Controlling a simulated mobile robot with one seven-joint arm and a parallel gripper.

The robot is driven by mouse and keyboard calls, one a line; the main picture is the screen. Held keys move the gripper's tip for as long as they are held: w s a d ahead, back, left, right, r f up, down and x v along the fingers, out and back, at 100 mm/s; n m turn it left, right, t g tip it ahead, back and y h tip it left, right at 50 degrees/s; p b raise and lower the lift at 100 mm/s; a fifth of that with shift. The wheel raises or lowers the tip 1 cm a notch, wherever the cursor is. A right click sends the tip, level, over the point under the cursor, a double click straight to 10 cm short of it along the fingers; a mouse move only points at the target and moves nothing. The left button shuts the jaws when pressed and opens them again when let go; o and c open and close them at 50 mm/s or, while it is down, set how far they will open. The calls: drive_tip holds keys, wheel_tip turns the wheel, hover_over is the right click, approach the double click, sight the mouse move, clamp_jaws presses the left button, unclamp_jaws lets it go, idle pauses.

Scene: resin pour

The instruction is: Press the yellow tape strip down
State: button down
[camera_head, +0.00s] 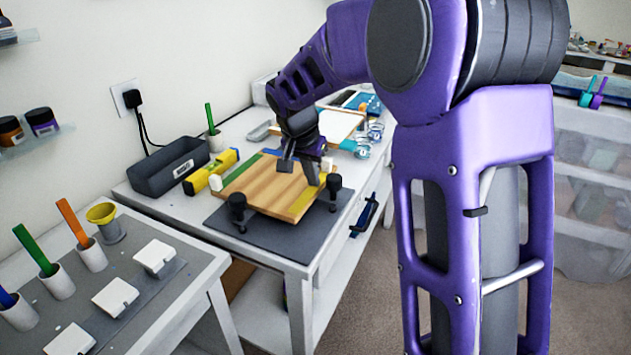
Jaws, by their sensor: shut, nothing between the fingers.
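The yellow tape strip (303,203) lies along the right edge of the wooden board (262,190). The board rests on black supports over a dark mat (275,237). My gripper (313,181) reaches down over the right side of the board, fingers shut and empty. Its fingertips are at or just above the board near the yellow strip; I cannot tell whether they touch it. My gripper hides part of the strip's far end. A green strip (240,171) runs along the board's left edge, and a blue strip (272,152) shows at its far edge.
Black knobs (237,203) stand at the board's front corners. A yellow level (211,171) and a dark grey bin (168,165) are to the left. A side table (180,310) with cups stands front left.

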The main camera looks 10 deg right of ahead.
sight(321, 178)
drive_tip(key=shift+w+d, duration=0.3)
drive_tip(key=shift+w, duration=0.2)
drive_tip(key=shift+w, duration=0.1)
drive_tip(key=shift+w+d+f+p, duration=0.1)
drive_tip(key=shift+w+d+p, duration=0.25)
drive_tip(key=shift+w+d, duration=0.3)
drive_tip(key=shift+a+r+p, duration=0.1)
drive_tip(key=shift+r+p, duration=1.5)
drive_tip(key=shift+r, duration=0.95)
drive_tip(key=shift+a, duration=0.1)
